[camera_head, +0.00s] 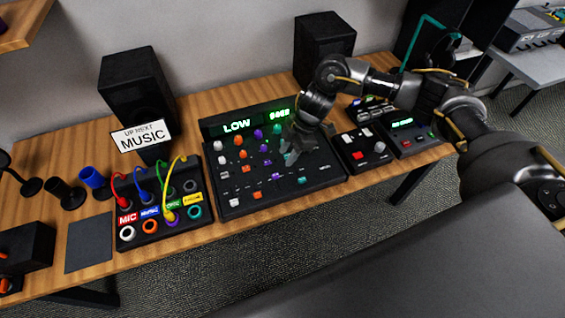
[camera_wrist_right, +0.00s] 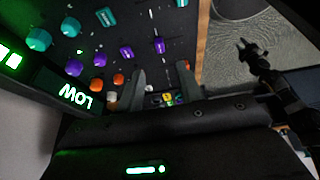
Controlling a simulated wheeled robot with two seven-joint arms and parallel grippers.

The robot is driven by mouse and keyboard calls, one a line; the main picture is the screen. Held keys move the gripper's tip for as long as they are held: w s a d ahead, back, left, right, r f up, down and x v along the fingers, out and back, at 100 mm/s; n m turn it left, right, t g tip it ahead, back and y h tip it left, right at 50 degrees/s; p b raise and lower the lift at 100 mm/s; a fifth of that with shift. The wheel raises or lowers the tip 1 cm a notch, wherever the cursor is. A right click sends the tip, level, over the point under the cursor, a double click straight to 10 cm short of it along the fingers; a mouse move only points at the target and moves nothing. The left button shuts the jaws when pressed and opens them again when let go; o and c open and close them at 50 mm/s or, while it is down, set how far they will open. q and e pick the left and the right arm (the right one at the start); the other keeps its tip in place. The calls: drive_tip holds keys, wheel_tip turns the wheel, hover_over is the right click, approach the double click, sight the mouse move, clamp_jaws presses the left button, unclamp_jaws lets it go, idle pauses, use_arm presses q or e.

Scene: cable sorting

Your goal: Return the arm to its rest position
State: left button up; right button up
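My right arm reaches in from the right in the head view. Its gripper (camera_head: 290,155) is over the right part of the black mixer (camera_head: 290,192), near its teal and purple knobs. In the right wrist view the two fingers (camera_wrist_right: 162,85) stand apart with nothing held between them. Whether they touch the mixer is hard to tell. The mixer's display reads LOW. My left arm does not show in the head view; a dark pronged shape (camera_wrist_right: 258,60) over the carpet in the right wrist view may be my left gripper.
Left of the mixer is a patch box (camera_head: 160,240) with coloured cables in it. Two speakers (camera_head: 137,85) (camera_head: 322,40) and an UP NEXT MUSIC sign (camera_head: 140,136) stand behind. A small device with red and white buttons (camera_head: 362,150) is right of the mixer, under my arm.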

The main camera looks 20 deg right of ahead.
drive_tip(key=shift+d+r, duration=0.3)
drive_tip(key=shift+r, duration=0.3)
